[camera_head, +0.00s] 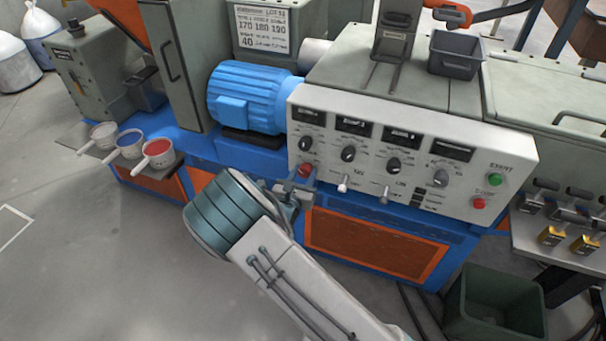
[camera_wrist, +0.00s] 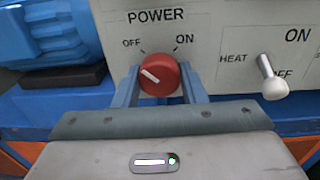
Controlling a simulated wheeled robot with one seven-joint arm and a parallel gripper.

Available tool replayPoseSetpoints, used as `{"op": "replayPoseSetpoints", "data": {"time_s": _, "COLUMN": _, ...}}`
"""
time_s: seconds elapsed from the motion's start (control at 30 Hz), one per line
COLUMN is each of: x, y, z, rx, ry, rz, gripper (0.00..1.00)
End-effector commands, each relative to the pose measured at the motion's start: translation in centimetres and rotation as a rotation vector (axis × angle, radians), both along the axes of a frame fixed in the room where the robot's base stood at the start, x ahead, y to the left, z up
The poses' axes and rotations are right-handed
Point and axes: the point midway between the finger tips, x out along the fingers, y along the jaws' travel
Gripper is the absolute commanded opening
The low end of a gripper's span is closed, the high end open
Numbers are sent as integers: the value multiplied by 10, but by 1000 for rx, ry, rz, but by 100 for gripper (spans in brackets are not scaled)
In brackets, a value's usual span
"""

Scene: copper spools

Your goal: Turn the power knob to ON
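The red power knob (camera_wrist: 161,88) is on the white panel, under the word POWER in the wrist view. Its white pointer slants up and left, towards the OFF side; ON is at the upper right. In the head view the knob (camera_head: 305,169) is at the panel's lower left. My gripper (camera_wrist: 160,79) has one blue finger on each side of the knob, left and right, very close to its edges. I cannot tell whether the fingers press on it. In the head view my gripper (camera_head: 303,178) is right at the knob, partly covering it.
A white-tipped heat switch (camera_wrist: 272,82) sticks out to the right of the knob. The panel (camera_head: 340,106) also has several black dials, a green button (camera_head: 494,180) and a red button (camera_head: 479,203). A blue motor (camera_head: 243,97) stands left of the panel.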

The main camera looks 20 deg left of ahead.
Motion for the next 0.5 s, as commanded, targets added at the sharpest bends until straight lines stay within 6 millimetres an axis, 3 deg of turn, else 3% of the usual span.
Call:
{"op": "replayPoseSetpoints", "data": {"time_s": 0.27, "x": 0, "y": 1, "z": -2, "rx": 47, "ry": -2, "rz": 1, "gripper": 15}}
{"op": "replayPoseSetpoints", "data": {"time_s": 0.5, "x": 0, "y": 1, "z": -4, "rx": 194, "ry": -13, "rz": 0, "gripper": 15}}
